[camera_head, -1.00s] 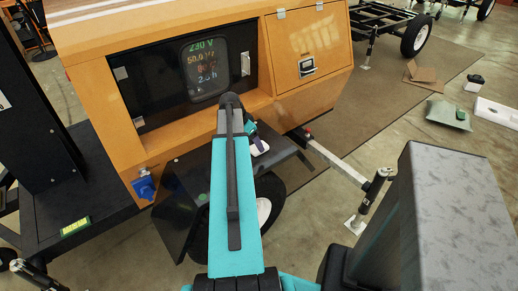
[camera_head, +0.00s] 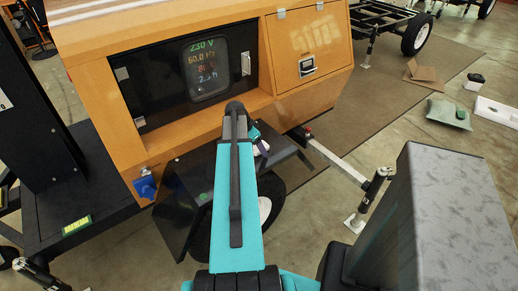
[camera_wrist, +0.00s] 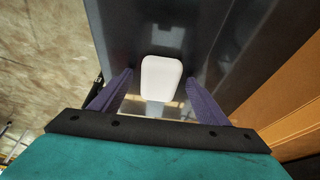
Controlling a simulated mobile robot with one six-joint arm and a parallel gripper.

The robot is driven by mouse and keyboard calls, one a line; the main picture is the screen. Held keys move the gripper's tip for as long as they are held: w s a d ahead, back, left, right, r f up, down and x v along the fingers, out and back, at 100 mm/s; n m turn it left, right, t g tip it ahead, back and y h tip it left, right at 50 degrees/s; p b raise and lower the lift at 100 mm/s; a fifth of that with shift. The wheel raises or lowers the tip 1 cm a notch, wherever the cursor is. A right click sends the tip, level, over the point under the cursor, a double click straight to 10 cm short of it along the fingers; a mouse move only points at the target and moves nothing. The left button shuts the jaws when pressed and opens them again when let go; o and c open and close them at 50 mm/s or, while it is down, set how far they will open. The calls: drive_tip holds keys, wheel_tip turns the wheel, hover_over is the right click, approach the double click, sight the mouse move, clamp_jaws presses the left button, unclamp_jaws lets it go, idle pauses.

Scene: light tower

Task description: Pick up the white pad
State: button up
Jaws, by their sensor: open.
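The white pad (camera_wrist: 162,78) is a small rounded rectangle lying on a dark, glossy shelf (camera_wrist: 205,22) in the wrist view. My gripper (camera_wrist: 158,88) is open, with one purple finger on each side of the pad's lower part. A gap shows between each finger and the pad, and I cannot tell the height of the fingertips above the shelf. In the head view the pad (camera_head: 261,148) is mostly hidden behind my arm and gripper, with only a small pale part showing on the dark shelf (camera_head: 283,153).
The orange generator housing (camera_head: 200,130) with its lit display (camera_head: 207,68) rises right behind the shelf. A blue plug (camera_head: 145,187) sticks out at its lower left. A wheel (camera_head: 265,209) and a metal outrigger bar (camera_head: 338,162) lie below and to the right.

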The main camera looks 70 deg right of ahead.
drive_tip(key=shift+c, duration=0.2)
drive_tip(key=c, duration=1.1)
drive_tip(key=shift+r, duration=0.15)
drive_tip(key=shift+r+b, duration=0.4)
drive_tip(key=shift+r, duration=0.7)
drive_tip(key=a+b, duration=0.1)
drive_tip(key=a, duration=0.3)
drive_tip(key=w+a+r, duration=0.1)
drive_tip(key=a, duration=0.3)
drive_tip(key=w+a+r+b, duration=0.1)
drive_tip(key=a, duration=0.4)
drive_tip(key=shift+w+a+r+b, duration=0.1)
drive_tip(key=shift+b, duration=0.25)
drive_tip(key=a+b, duration=0.1)
drive_tip(key=b, duration=0.2)
drive_tip(key=shift+w, duration=0.25)
drive_tip(key=a+b, duration=0.1)
drive_tip(key=b, duration=0.2)
drive_tip(key=shift+a+r+b, duration=0.1)
drive_tip(key=shift+a+b, duration=0.1)
drive_tip(key=shift+b, duration=0.1)
drive_tip(key=shift+r, duration=0.1)
